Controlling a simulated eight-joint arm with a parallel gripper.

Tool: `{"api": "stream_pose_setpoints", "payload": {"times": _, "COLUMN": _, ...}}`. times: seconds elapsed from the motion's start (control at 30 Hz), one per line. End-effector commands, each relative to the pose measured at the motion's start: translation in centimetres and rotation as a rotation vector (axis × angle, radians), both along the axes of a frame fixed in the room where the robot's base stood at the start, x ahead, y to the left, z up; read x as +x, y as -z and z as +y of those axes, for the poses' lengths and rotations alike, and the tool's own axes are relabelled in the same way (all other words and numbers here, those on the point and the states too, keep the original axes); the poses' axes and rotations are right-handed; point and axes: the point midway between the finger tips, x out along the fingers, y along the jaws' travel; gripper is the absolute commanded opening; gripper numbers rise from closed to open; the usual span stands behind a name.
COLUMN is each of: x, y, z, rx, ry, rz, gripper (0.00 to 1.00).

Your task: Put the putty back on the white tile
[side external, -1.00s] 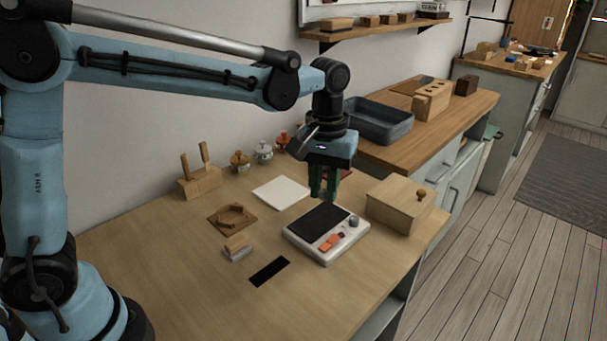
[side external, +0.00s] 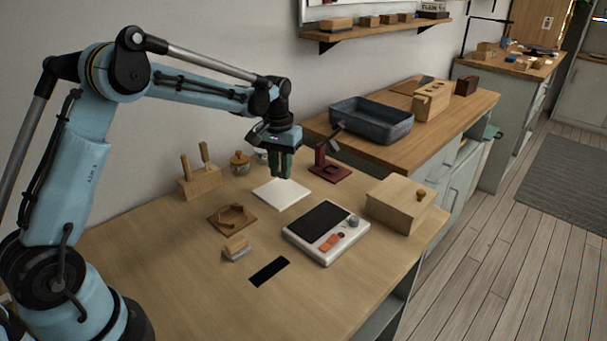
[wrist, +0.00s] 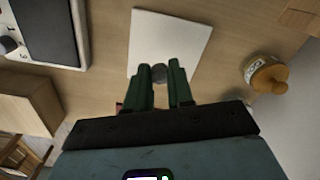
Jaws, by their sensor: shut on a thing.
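The white tile (side external: 281,194) lies flat on the wooden workbench. It also shows in the wrist view (wrist: 172,32), beyond my fingertips. My gripper (side external: 284,174) points down above the tile's back part. In the wrist view, its green fingers (wrist: 160,68) are shut on a small round grey lump of putty (wrist: 158,73). The putty sits between the fingertips and appears above the tile's edge. The exact height of the putty over the tile is hard to tell. The putty is hidden or too small to see in the side view.
A scale (side external: 318,242) with a dark plate stands in front of the tile. A lidded wooden box (side external: 398,207) is to its right. A dark red stand (side external: 329,172) is right of my gripper. Lidded jars (side external: 240,164) and a wooden tool block (side external: 200,184) line the back left.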

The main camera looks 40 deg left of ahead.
Motion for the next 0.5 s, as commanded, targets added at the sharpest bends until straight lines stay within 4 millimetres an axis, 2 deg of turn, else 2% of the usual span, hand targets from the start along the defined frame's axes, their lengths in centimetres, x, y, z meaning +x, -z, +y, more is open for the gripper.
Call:
{"api": "stream_pose_setpoints", "payload": {"times": 0.17, "x": 0.3, "y": 0.9, "z": 0.8, "rx": 0.0, "ry": 0.0, "rz": 0.0, "gripper": 0.0}}
{"api": "stream_pose_setpoints", "payload": {"times": 0.4, "x": 0.2, "y": 4.0, "z": 0.8, "rx": 0.0, "ry": 0.0, "rz": 0.0, "gripper": 0.0}}
{"api": "stream_pose_setpoints", "payload": {"times": 0.5, "x": 0.2, "y": 4.5, "z": 0.8, "rx": 0.0, "ry": 0.0, "rz": 0.0, "gripper": 0.0}}
